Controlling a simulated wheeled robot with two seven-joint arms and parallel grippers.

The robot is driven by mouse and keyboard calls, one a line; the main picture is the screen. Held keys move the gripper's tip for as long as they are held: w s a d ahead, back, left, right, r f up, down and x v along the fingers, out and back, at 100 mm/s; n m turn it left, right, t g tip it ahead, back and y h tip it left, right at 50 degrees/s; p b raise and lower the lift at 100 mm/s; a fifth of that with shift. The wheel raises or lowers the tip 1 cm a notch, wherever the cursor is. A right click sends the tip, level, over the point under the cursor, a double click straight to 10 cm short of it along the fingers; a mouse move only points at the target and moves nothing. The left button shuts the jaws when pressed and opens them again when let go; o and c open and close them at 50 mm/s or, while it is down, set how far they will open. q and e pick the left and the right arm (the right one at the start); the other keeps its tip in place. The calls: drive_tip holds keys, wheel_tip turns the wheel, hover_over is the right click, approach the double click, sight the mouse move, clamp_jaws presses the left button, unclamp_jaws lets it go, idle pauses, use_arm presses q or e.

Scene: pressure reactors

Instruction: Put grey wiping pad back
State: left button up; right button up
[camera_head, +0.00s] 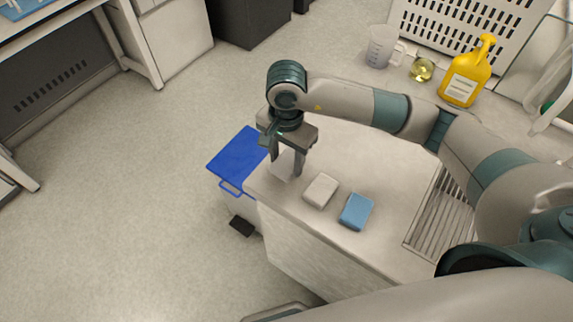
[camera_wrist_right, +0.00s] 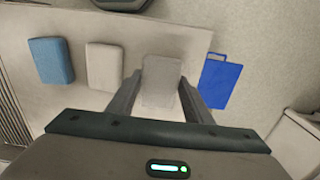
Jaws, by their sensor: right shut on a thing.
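My right gripper (camera_head: 286,166) is shut on the grey wiping pad (camera_head: 283,167), with a finger on either side of it. The pad is over the left end of the counter top (camera_head: 377,168); whether it touches the surface I cannot tell. In the right wrist view the grey pad (camera_wrist_right: 162,80) sits between the two fingers. A cream pad (camera_head: 321,190) and a blue pad (camera_head: 356,211) lie on the counter in line with it, also showing in the wrist view as cream (camera_wrist_right: 104,66) and blue (camera_wrist_right: 50,60). My left gripper is out of view.
A blue panel with a handle (camera_head: 237,154) is beside the counter's left end. A metal drain grille (camera_head: 440,215) lies right of the pads. A clear jug (camera_head: 381,46), a flask of yellow liquid (camera_head: 422,69) and a yellow bottle (camera_head: 467,72) stand at the back.

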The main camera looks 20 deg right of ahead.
sight(286, 163)
wheel_tip(286, 163, down, 3)
drive_tip(key=shift+r+p, duration=0.15)
drive_tip(key=shift+p, duration=0.5)
drive_tip(key=shift+f, duration=0.2)
drive_tip(key=shift+f+b, duration=0.2)
drive_tip(key=shift+b, duration=0.15)
drive_tip(key=o, duration=1)
drive_tip(key=shift+r, duration=0.15)
